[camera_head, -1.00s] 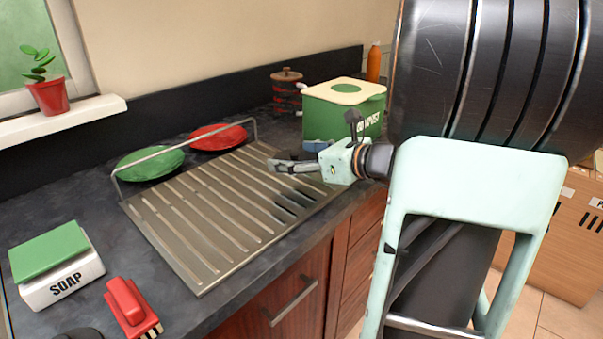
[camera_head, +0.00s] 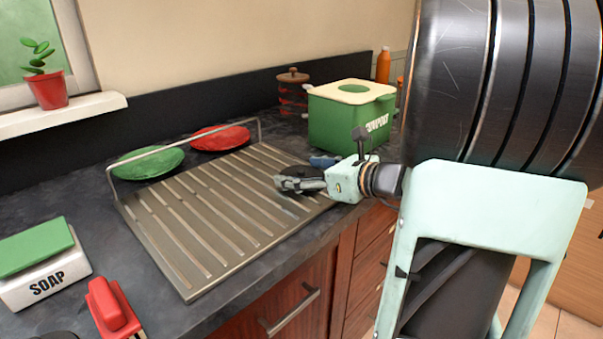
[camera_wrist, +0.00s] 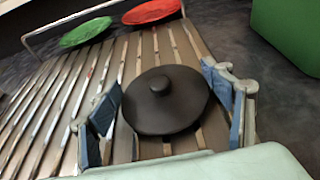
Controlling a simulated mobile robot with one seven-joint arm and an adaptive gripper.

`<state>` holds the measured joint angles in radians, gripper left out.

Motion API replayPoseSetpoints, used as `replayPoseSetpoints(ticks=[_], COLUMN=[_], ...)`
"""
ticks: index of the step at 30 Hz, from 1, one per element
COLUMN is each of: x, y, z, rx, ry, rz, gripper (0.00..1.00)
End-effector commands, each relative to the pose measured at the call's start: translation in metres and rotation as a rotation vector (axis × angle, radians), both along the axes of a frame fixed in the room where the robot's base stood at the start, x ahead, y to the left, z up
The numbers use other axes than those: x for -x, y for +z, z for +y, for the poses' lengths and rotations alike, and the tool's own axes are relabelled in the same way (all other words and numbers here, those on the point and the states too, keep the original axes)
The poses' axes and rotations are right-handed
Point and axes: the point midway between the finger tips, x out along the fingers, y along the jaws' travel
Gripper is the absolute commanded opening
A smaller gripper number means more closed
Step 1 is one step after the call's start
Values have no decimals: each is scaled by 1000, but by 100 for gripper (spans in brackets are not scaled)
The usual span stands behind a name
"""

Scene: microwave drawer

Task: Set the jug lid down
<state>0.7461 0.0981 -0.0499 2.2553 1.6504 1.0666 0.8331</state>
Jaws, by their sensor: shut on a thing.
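The jug lid (camera_wrist: 166,99) is a dark round disc with a knob on top. In the wrist view it lies between the two blue-padded fingers of my gripper (camera_wrist: 163,108), knob toward the camera. In the head view my gripper (camera_head: 298,184) is over the right end of the ribbed metal draining rack (camera_head: 190,225), shut on the lid. The lid's dark edge (camera_head: 292,171) shows just behind the fingers. The lid is over the rack's slats; I cannot tell whether it touches them.
A green plate (camera_head: 148,163) and a red plate (camera_head: 220,138) stand behind the rack's rail. A green bin (camera_head: 335,125) with a cream top is close behind my gripper. The rack's left is clear.

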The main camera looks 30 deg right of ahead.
Motion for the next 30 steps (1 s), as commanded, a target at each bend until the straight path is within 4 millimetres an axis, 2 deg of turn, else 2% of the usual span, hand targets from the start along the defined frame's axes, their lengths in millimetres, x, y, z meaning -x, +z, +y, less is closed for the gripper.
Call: replayPoseSetpoints(ticks=[3,4,8,20,23,30], x=[0,0,0,1,15,63], y=[-5,-3,-3,3,8,24], z=[0,0,0,-1,-7,-25], rx=[0,0,0,0,2,0], ry=[0,0,0,-1,-4,-5], rz=[0,0,0,0,-1,0], gripper=[57,77,91,91,91,91])
